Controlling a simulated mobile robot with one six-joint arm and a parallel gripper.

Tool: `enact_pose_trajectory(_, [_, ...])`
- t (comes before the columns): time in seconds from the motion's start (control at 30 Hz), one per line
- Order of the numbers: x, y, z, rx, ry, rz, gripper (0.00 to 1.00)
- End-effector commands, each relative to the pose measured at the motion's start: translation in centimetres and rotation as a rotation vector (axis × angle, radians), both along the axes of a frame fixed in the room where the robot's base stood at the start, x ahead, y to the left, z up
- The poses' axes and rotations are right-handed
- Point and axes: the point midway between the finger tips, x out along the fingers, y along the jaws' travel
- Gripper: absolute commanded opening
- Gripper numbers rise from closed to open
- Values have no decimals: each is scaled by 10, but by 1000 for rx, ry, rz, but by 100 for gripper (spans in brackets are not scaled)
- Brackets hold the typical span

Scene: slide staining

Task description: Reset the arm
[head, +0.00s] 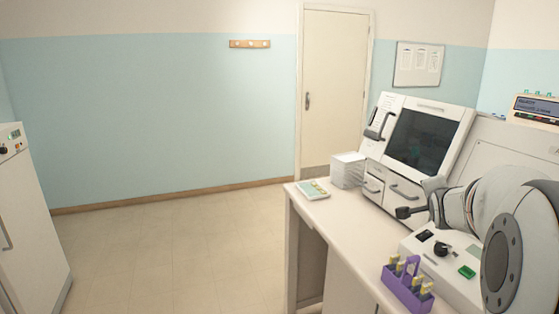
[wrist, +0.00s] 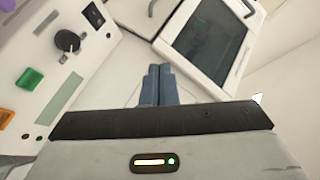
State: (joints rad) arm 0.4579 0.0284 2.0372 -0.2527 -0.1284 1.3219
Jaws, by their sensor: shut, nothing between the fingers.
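My gripper (wrist: 157,85) shows in the wrist view with its two blue-grey fingers side by side and shut, holding nothing. It is above the bench, near the control panel with a black knob and the machine with a dark screen. In the head view my arm reaches in from the right, over the right part of the bench, and the fingertips cannot be made out there.
The white bench (head: 340,226) carries a purple rack (head: 406,290) with several yellow-capped tubes, a panel with a black knob (head: 441,249) and green button (head: 467,271), a screened machine (head: 422,140), a white stack (head: 348,170) and a small tray (head: 313,190). Open floor lies left.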

Motion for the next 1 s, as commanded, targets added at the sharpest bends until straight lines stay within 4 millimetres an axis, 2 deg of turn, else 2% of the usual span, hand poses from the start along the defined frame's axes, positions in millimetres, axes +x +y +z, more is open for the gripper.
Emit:
enact_pose_trajectory(0.03, [-16,33,-8,-52,103,63,0])
enact_pose_trajectory(0.17, [-69,104,-38,-197,394,271,0])
enact_pose_trajectory(0.2, [-89,124,-48,-242,478,348,0])
enact_pose_trajectory(0.3, [-142,171,-73,-351,674,568,0])
enact_pose_trajectory(0.43, [-210,215,-100,-466,860,855,0])
enact_pose_trajectory(0.5, [-239,230,-111,-509,927,985,0])
enact_pose_trajectory(0.6, [-269,243,-120,-551,985,1121,0])
enact_pose_trajectory(0.7, [-284,250,-125,-573,1013,1191,0])
enact_pose_trajectory(1.0, [-285,250,-126,-575,1016,1199,0])
